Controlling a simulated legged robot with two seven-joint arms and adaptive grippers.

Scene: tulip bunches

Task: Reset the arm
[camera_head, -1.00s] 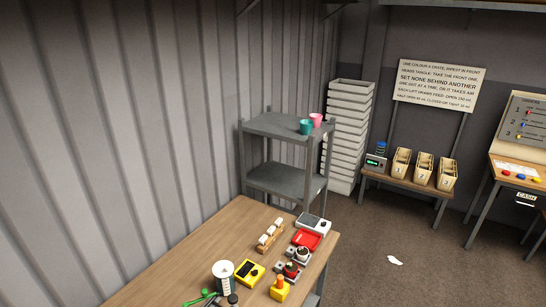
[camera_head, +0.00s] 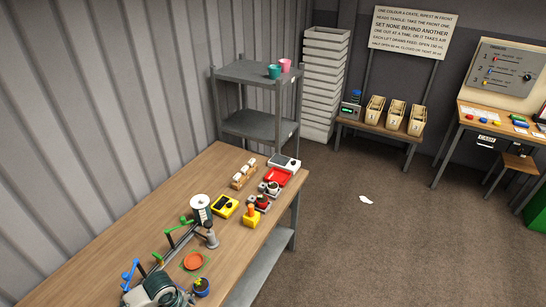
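Neither of my arms nor either gripper shows in the camera_head view. Several tulip-crate-like wooden boxes (camera_head: 397,114) stand on a low bench at the back, too small to read in detail. On the long wooden table (camera_head: 110,213) lie a yellow device (camera_head: 226,207), a red tray (camera_head: 278,177), a white scale-like device (camera_head: 284,163) and a white-topped cylinder (camera_head: 201,208). A rack with white pieces (camera_head: 243,174) stands near the wall side of the table.
A desk with a control board (camera_head: 507,70) is at right. The brown floor (camera_head: 400,230) is mostly clear, with a white scrap (camera_head: 366,199).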

